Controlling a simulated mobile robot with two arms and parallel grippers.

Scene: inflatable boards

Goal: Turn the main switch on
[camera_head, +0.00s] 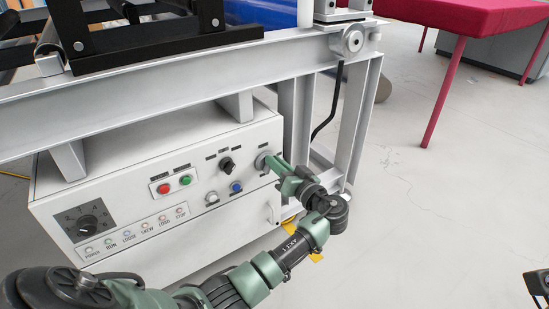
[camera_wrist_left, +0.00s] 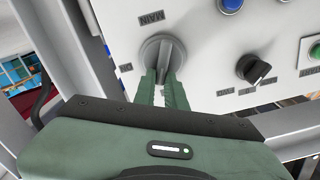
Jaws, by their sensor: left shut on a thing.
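The main switch (camera_head: 261,161) is a round grey knob at the right end of the white control box's front in the head view. In the left wrist view the same main switch (camera_wrist_left: 157,50) sits beside the label MAIN. My left gripper (camera_head: 272,162) is at the knob, its green fingers closed on the knob's raised handle. In the left wrist view the left gripper's fingers (camera_wrist_left: 162,75) lie on either side of that handle and hide part of it. A dark piece at the lower right edge of the head view looks like my right gripper (camera_head: 540,286); its fingers are not clear.
The white control box (camera_head: 120,200) also carries a black selector (camera_head: 227,165), a blue button (camera_head: 236,187), red and green buttons, a dial and a row of lamps. A grey frame (camera_head: 180,80) runs above it. The floor at right is clear up to a red-covered table (camera_head: 470,14).

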